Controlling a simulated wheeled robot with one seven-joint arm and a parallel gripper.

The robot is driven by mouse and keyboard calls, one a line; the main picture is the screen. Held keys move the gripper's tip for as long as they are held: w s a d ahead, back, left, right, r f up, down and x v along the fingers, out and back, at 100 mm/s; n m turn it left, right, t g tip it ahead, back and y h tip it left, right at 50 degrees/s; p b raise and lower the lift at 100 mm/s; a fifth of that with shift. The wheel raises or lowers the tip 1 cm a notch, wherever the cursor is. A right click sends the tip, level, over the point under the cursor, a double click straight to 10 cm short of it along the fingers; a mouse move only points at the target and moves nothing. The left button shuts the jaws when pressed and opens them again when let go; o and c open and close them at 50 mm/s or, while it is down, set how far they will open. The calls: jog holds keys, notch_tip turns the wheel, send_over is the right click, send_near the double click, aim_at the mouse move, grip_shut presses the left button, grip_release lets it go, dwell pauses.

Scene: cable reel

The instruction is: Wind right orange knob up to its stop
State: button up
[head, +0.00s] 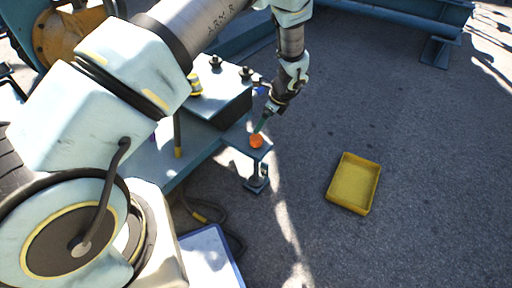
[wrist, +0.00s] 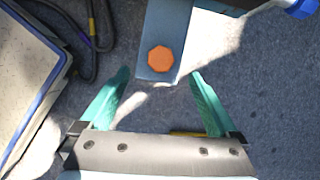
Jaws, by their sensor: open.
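The orange knob (head: 256,141) sits on top of a blue-grey bracket plate (head: 240,132) at the right end of the machine. In the wrist view the orange knob (wrist: 160,59) is eight-sided and seen from above. My gripper (head: 262,127) is just above and beside the knob in the head view. In the wrist view my gripper (wrist: 160,82) has its two green fingers spread wide, with the knob centred beyond the gap between the tips. Nothing is between the fingers. The knob's underside and any stop are hidden.
A yellow tray (head: 353,183) lies on the asphalt to the right. A dark cable (wrist: 92,40) and a blue-edged white panel (wrist: 28,75) lie to the left in the wrist view. Open ground lies right.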

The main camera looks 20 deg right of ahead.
aim_at(257, 137)
jog(key=shift+m, duration=0.3)
jog(key=x, duration=0.3)
jog(key=b+x, duration=0.1)
jog(key=x, duration=0.7)
jog(key=shift+s+d+f, duration=0.2)
jog(key=shift+d+f, duration=0.05)
jog(key=shift+f, duration=0.1)
jog(key=shift+c, duration=0.2)
jog(key=c, duration=1.3)
